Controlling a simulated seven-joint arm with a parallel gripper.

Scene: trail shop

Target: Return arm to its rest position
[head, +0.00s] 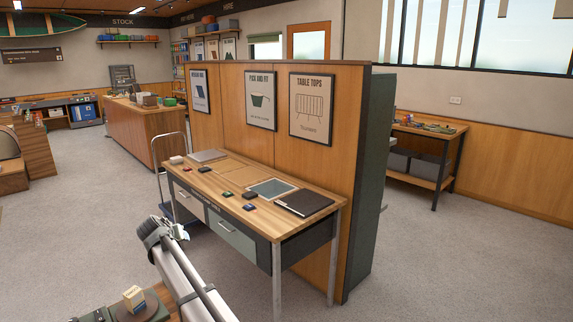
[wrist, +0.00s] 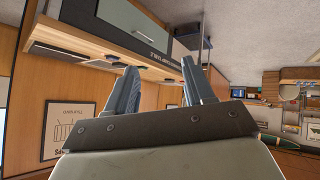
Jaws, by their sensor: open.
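My arm (head: 185,270) rises from the bottom of the head view, in front of the wooden table (head: 222,186). In the wrist view my gripper (wrist: 158,66) shows two grey fingers spread apart with nothing between them. That view is turned over, and the table's front edge (wrist: 95,52) and drawer front lie beyond the fingers. The fingers are apart from the table. In the head view I cannot clearly make out the fingers at the arm's end.
The table holds a black folder-like item (head: 304,203), a grey tray (head: 272,181) and several small items. A wooden partition (head: 240,133) stands behind it. A small yellow-and-white block (head: 134,298) sits on a round dark stand at bottom left. Open floor (head: 90,220) lies left.

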